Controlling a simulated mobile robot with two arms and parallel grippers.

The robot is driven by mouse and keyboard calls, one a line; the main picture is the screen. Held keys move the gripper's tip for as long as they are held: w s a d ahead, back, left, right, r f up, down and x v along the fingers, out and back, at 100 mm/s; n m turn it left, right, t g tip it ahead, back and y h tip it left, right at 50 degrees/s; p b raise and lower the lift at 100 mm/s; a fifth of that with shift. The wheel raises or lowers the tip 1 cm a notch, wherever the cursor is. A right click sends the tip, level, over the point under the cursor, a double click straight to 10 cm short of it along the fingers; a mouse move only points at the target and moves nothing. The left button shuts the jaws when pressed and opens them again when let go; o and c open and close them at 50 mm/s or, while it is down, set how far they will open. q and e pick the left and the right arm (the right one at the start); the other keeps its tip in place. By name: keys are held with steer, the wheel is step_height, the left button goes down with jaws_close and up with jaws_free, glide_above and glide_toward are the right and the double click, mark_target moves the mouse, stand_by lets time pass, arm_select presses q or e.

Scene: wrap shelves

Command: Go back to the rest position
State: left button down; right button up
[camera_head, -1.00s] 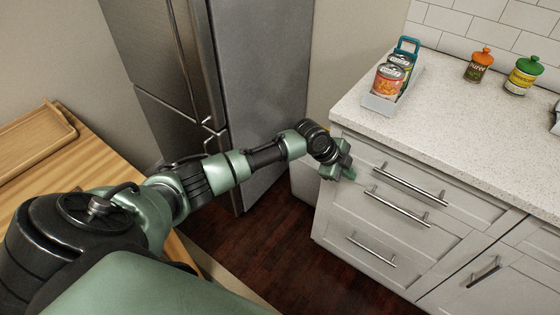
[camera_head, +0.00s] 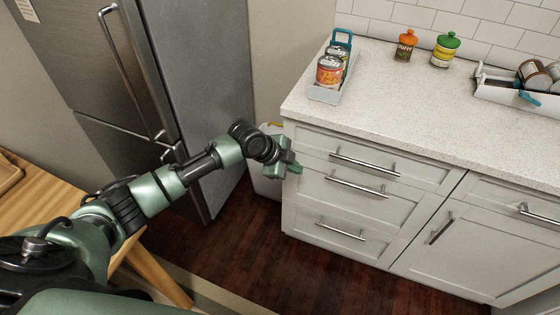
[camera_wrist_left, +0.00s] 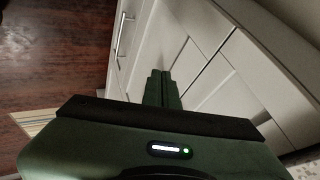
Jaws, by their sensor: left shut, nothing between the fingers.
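My left gripper (camera_head: 294,169) is at the end of my left arm, which reaches out from the lower left in the head view. It is beside the left end of the white drawer cabinet (camera_head: 340,205), near the upper drawers. In the left wrist view its two fingers (camera_wrist_left: 161,76) are together with nothing between them, in front of the cabinet's white drawer fronts. From these views I cannot tell whether it touches the cabinet. My right gripper is not in view.
A steel fridge (camera_head: 190,75) stands left of the counter (camera_head: 400,110). The counter carries a caddy of cans (camera_head: 322,95), an orange-lidded jar (camera_head: 405,46), a green-lidded jar (camera_head: 445,50) and a rack (camera_head: 510,92). A wooden table (camera_head: 50,212) is at left. Dark floor (camera_head: 260,245) lies open between.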

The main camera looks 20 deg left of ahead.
arm_select(q)
steer(key=v, duration=0.5)
steer(key=s+a+f+n+y, duration=0.1)
steer(key=s+a+f+n, duration=0.15)
steer(key=f, duration=0.45)
steer(key=s+a+f+n+y, duration=0.1)
steer(key=a+f+n, duration=0.15)
steer(key=f, duration=0.55)
steer(key=s+a+f+n+y, duration=0.1)
steer(key=f+n, duration=0.2)
steer(key=f, duration=0.4)
steer(key=s+a+f+n, duration=0.1)
steer(key=s+f+n, duration=0.1)
steer(key=s+f, duration=0.7)
steer(key=s+d+f+n+g, duration=0.1)
steer(key=s+f, duration=0.4)
steer(key=s, duration=0.7)
steer(key=s+d+f+n+g+y+p, duration=0.1)
steer(key=s+f, duration=0.4)
steer(key=s, duration=0.7)
steer(key=s+d+f+n+g, duration=0.2)
steer(key=s+f, duration=0.3)
steer(key=s, duration=0.7)
steer(key=shift+d+f+g+y, duration=0.25)
steer(key=shift+f+g+y, duration=0.05)
steer(key=shift+f+g, duration=0.1)
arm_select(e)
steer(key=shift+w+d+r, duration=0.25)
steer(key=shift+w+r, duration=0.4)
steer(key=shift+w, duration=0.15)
